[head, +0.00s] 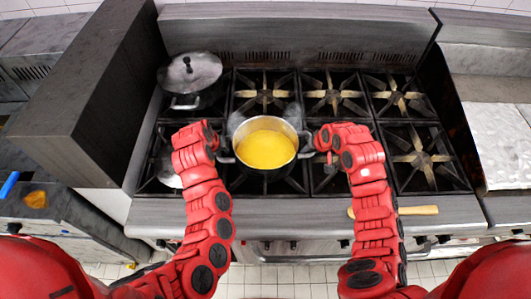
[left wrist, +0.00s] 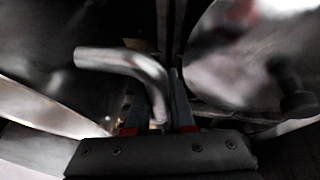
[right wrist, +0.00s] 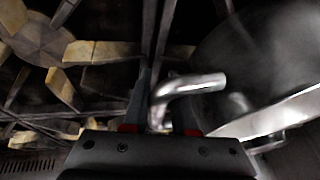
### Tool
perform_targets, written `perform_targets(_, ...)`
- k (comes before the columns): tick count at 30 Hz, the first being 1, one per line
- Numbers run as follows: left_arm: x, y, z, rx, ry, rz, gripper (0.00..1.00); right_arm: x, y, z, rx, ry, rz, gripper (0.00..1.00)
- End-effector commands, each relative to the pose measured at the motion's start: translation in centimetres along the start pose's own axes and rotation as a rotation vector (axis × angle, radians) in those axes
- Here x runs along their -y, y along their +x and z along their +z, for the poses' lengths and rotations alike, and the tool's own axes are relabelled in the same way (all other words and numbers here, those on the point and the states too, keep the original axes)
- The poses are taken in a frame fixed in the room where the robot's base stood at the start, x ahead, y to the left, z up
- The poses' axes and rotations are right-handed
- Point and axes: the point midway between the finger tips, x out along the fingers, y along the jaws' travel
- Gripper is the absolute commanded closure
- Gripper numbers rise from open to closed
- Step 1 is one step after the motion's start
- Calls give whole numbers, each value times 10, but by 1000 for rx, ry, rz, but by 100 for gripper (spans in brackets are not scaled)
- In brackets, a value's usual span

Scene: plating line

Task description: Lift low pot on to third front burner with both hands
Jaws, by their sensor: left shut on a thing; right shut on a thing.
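The low pot (head: 265,170) is a steel pot filled with yellow liquid. In the head view it is level, over the second front burner; I cannot tell whether it touches the grate. My left gripper (head: 217,147) is shut on its left handle, a bent steel bar (left wrist: 120,62) in the left wrist view. My right gripper (head: 320,146) is shut on its right handle, which shows as a bent bar (right wrist: 190,87) in the right wrist view. The third front burner (head: 325,182), right of the pot, is mostly hidden by my right gripper and forearm.
A lidded pot (head: 190,72) stands on the back left burner. The other back burners (head: 333,94) and the fourth front burner (head: 420,158) are bare. A pale round object (head: 170,178) lies on the first front burner, partly hidden. A wooden handle (head: 418,210) lies on the front ledge.

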Motion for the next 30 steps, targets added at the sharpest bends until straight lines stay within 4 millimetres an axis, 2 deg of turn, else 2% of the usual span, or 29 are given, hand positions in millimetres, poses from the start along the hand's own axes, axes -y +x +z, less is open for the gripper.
perform_targets(13,2,-6,-3,-2,-3,-5,100,-2,-5,-1,4,2,6,100)
perform_targets(24,-5,-39,-18,-5,-3,-6,100,5,-38,-15,1,1,6,100)
perform_targets(30,-7,-48,-21,-6,-3,-6,100,7,-47,-19,0,1,5,100)
